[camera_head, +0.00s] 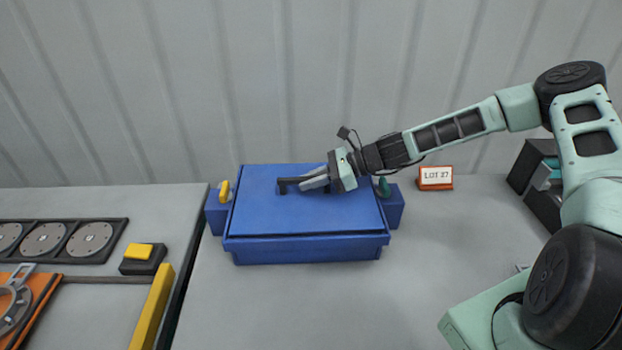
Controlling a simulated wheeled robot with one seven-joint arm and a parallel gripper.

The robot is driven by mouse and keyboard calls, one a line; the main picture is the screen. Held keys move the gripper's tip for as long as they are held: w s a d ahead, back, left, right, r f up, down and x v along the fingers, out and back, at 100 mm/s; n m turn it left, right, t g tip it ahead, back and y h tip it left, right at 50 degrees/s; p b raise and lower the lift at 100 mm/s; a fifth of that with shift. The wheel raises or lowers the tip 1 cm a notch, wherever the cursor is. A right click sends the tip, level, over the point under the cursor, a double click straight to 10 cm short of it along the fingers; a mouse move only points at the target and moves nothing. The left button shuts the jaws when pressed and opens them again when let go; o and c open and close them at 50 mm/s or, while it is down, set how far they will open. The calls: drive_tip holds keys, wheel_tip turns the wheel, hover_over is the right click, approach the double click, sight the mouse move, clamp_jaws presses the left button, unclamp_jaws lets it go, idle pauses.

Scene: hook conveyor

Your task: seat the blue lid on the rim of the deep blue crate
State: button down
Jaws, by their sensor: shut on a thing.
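The blue lid (300,218) lies over the top of the deep blue crate (310,252) in the middle of the table. Its front edge appears close above the crate's rim; I cannot tell whether it touches all round. A black bar handle (283,184) stands on the lid. My gripper (306,183) comes in from the right and is shut on this handle. The crate's inside is hidden by the lid.
Blue blocks stand at the crate's left (216,211) and right (394,208), with a yellow piece (225,191) and a green piece (384,187) there. A "LOT 27" sign (435,178) stands right. A yellow bar (153,307) lies left. The front table is clear.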

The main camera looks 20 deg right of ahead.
drive_tip(key=c, duration=1.3)
unclamp_jaws()
drive_tip(key=b+v, duration=0.3)
drive_tip(key=v, duration=1.4)
drive_tip(key=shift+d+r+b, duration=0.15)
drive_tip(key=shift+d+b, duration=0.05)
drive_tip(key=shift+b, duration=0.1)
